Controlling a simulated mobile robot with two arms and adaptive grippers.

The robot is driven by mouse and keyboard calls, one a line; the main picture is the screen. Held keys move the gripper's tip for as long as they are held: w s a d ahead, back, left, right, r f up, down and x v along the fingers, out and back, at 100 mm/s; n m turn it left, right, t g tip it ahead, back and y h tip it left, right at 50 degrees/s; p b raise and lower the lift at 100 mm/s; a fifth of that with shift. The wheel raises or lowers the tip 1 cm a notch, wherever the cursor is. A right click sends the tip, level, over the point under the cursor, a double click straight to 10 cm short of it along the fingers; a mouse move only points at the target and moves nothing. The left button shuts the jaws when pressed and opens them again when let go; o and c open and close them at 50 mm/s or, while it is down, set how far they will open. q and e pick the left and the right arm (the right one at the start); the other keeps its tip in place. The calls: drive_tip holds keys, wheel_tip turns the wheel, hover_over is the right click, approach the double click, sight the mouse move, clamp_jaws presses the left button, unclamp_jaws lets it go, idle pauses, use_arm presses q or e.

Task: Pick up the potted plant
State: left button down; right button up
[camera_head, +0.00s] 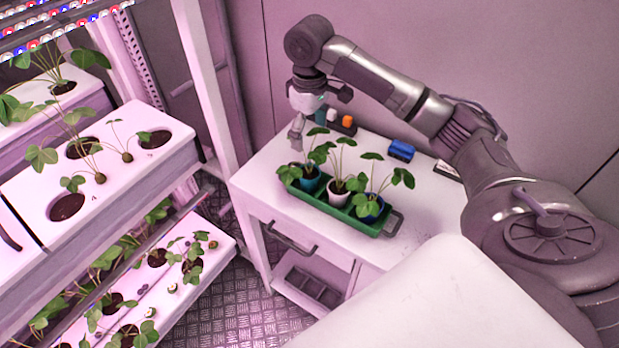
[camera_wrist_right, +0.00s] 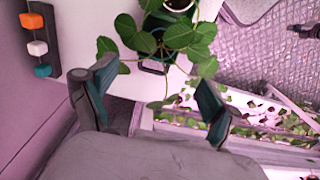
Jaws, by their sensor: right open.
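A green tray (camera_head: 330,208) on the white cabinet holds three potted plants in a row. The left plant is in a teal pot (camera_head: 309,183), the middle one in a white pot (camera_head: 337,195), the right one in a blue pot (camera_head: 369,211). My right gripper (camera_head: 297,138) is above the cabinet, just behind and left of the teal pot. In the right wrist view the fingers of my right gripper (camera_wrist_right: 156,95) are spread apart, with green leaves (camera_wrist_right: 178,38) ahead of and between them; the teal pot is largely covered by leaves. My left gripper does not show.
The white cabinet top (camera_head: 270,165) also holds a dark holder with small coloured blocks (camera_head: 347,122) and a blue item (camera_head: 401,150) at the back. Plant racks (camera_head: 120,180) with seedlings stand at left, beside a white post (camera_head: 200,75).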

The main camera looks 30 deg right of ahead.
drive_tip(key=p, duration=0.2)
hover_over(309, 171)
wheel_tip(309, 171, down, 8)
drive_tip(key=shift+d+r, duration=0.1)
drive_tip(key=shift+d, duration=0.05)
drive_tip(key=f, duration=0.2)
drive_tip(key=f+p, duration=0.1)
drive_tip(key=f, duration=0.1)
drive_tip(key=shift+a+f+p, duration=0.2)
drive_tip(key=shift+f+p, duration=0.1)
drive_tip(key=shift+f, duration=0.55)
drive_tip(key=c, duration=1.3)
